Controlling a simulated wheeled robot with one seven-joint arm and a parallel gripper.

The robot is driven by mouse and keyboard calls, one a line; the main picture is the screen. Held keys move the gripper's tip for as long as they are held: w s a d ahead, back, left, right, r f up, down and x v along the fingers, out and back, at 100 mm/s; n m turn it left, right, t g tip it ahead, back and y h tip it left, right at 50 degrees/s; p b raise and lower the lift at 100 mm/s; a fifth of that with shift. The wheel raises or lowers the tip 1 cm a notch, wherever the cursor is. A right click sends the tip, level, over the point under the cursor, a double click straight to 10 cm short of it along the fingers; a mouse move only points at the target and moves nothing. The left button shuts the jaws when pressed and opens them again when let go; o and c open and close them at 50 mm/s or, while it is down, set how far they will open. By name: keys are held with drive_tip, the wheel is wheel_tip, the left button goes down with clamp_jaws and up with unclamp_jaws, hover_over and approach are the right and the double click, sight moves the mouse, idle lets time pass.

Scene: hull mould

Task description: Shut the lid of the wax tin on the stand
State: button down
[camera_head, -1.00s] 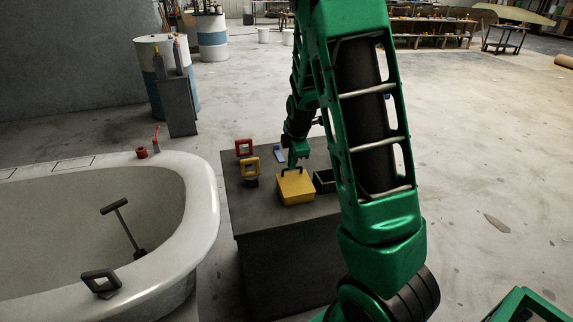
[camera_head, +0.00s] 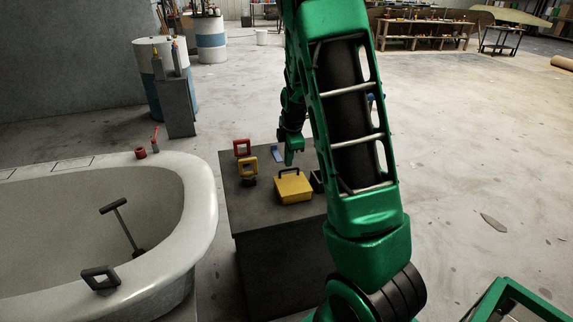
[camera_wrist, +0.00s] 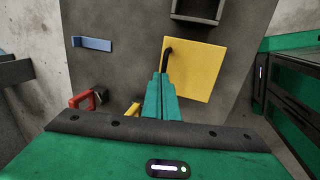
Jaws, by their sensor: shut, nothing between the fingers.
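The yellow wax tin (camera_head: 293,190) sits on the dark stand (camera_head: 280,248), and it also shows in the wrist view (camera_wrist: 198,72). Its yellow lid lies flat on top, with no gap that I can see. A dark handle (camera_wrist: 167,56) is at the tin's edge. My gripper (camera_head: 291,162) is shut and empty, above and behind the tin in the head view, apart from it. In the wrist view its green fingers (camera_wrist: 160,78) overlap the tin's left edge near the handle.
A dark open tray (camera_wrist: 197,12) stands beside the tin, mostly hidden by my arm in the head view. A white hull mould (camera_head: 205,205) is left.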

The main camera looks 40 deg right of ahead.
drive_tip(key=w+d+v, duration=0.1)
drive_tip(key=v, duration=1.1)
drive_tip(key=s+a+m+g, duration=0.1)
drive_tip(key=s+a+m, duration=0.2)
drive_tip(key=s+m, duration=0.3)
drive_tip(key=s+a+m+g+y, duration=0.1)
drive_tip(key=s+a+m, duration=0.3)
drive_tip(key=s, duration=1.2)
drive_tip(key=s+a+m, duration=0.4)
drive_tip(key=s+m, duration=0.6)
drive_tip(key=s, duration=0.1)
drive_tip(key=shift+s+r+g, duration=0.15)
drive_tip(key=shift+s+g, duration=0.1)
drive_tip(key=shift+g, duration=0.15)
